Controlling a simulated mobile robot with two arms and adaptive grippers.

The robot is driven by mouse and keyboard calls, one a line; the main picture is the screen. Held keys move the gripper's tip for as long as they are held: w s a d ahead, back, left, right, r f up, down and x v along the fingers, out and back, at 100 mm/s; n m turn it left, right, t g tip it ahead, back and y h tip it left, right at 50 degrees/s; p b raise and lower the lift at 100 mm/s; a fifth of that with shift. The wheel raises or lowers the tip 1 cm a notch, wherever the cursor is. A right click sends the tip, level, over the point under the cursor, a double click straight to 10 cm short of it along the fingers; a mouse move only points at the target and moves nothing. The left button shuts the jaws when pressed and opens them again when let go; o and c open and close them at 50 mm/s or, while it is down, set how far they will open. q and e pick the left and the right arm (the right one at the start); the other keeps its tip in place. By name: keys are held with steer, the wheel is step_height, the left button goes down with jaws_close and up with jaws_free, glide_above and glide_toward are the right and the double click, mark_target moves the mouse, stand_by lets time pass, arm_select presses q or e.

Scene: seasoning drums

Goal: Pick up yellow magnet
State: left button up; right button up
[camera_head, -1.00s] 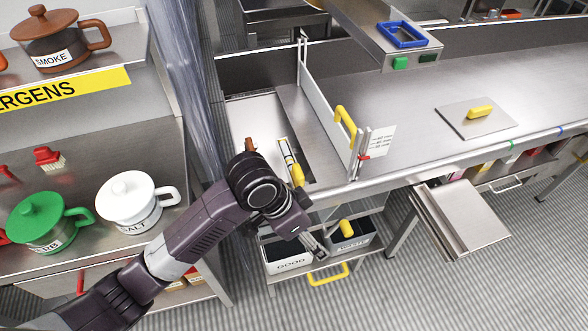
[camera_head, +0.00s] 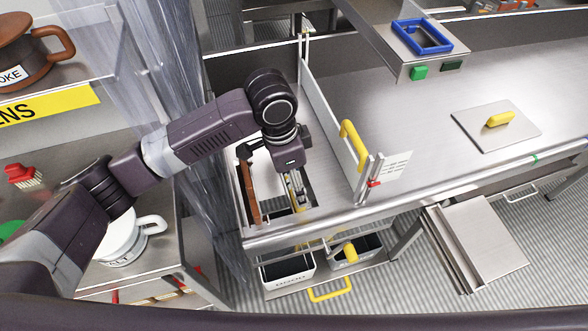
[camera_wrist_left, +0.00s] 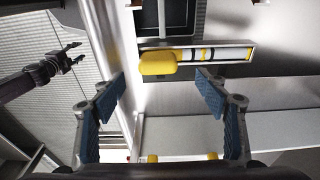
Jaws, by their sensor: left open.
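A yellow block-shaped grip (camera_wrist_left: 158,62), which looks like the yellow magnet, lies at one end of a narrow slot with a black, white and yellow banded rod. In the head view its yellow part (camera_head: 299,205) shows beside my left gripper (camera_head: 294,190), which partly hides it. My left gripper (camera_wrist_left: 160,80) is open and empty, its two blue-padded fingers on either side of the grip in the picture and apart from it. My right gripper (camera_wrist_left: 72,56) shows small at the left of the wrist view, fingers apart, with nothing visible between them.
A brown bar (camera_head: 249,190) stands left of the slot. An upright panel with a yellow handle (camera_head: 353,142) rises to the right. Bins (camera_head: 287,271) sit below the bench edge.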

arm_select(q)
steer(key=shift+w+f, duration=0.2)
steer(key=shift+w, duration=0.1)
steer(key=shift+f, duration=0.35)
steer(key=f, duration=0.1)
steer(key=f+p, duration=0.1)
steer(key=s+f+p, duration=0.1)
steer(key=shift+s+d+f, duration=0.1)
steer(key=shift+d+f, duration=0.2)
steer(key=shift+f, duration=0.1)
steer(key=shift+w+d+f, duration=0.1)
steer(key=shift+w+f, duration=0.05)
steer(key=shift+f, duration=0.4)
steer(key=shift+w+d+f, duration=0.1)
steer(key=shift+f, duration=0.65)
steer(key=c, duration=1.2)
steer(key=shift+c, duration=1)
steer(key=shift+r, duration=0.1)
steer(key=shift+c, duration=0.4)
arm_select(e)
steer(key=shift+s+a+r, duration=0.2)
steer(key=shift+s+r, duration=0.75)
steer(key=shift+r, duration=0.2)
